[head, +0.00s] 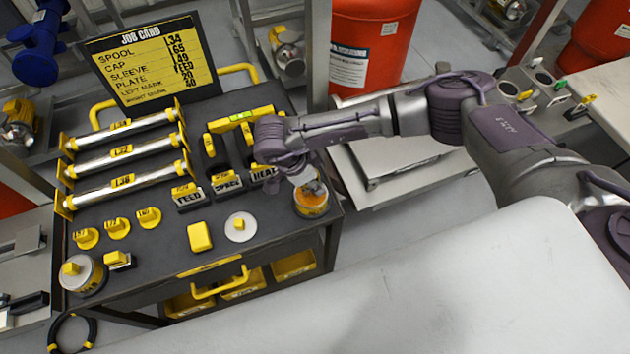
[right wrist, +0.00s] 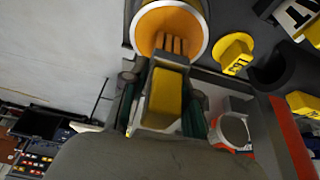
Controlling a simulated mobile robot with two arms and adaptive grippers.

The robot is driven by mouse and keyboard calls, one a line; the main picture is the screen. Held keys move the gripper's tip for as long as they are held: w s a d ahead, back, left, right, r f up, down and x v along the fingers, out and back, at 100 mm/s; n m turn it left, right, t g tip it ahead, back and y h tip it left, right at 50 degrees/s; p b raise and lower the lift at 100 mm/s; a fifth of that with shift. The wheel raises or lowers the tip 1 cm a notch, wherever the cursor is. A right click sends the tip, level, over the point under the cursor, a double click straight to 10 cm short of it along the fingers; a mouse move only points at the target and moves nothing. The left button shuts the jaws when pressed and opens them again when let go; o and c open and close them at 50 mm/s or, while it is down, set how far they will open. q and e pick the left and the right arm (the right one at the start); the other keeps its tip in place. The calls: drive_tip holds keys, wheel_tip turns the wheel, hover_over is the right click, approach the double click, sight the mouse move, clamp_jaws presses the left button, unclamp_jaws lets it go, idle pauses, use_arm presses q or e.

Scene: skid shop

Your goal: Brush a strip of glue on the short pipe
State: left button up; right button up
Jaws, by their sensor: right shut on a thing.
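My right gripper (head: 305,184) is above the right front corner of the dark cart, at an orange glue pot (head: 312,203). In the right wrist view the gripper (right wrist: 162,98) is shut on the yellow handle of a brush (right wrist: 167,92). Its bristles point into the round pot (right wrist: 203,30) of orange glue; I cannot tell how deep they are. Three silver pipes lie in yellow end holders on the cart's left: a back one (head: 120,128), a middle one (head: 122,153) and a front one (head: 125,182). I cannot tell which is the short pipe. My left gripper is not in view.
A job card (head: 150,62) stands at the cart's back. Yellow tagged pieces (head: 118,228), a yellow block (head: 200,237), a white disc (head: 240,227) and a round tin (head: 84,275) sit at the front. Black labelled holders (head: 228,184) stand between pipes and pot.

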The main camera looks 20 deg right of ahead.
drive_tip(key=shift+r+p, duration=1.2)
drive_tip(key=shift+r, duration=1.35)
drive_tip(key=shift+w+d+r+n+b, duration=0.15)
drive_tip(key=shift+d+n+b, duration=0.05)
drive_tip(key=shift+n+b, duration=0.25)
drive_tip(key=d+r+n+t+y+b, duration=0.4)
drive_tip(key=r+n, duration=0.8)
drive_tip(key=n, duration=0.4)
drive_tip(key=shift+d+n+b, duration=0.15)
drive_tip(key=shift+n+b, duration=0.2)
drive_tip(key=shift+b, duration=0.45)
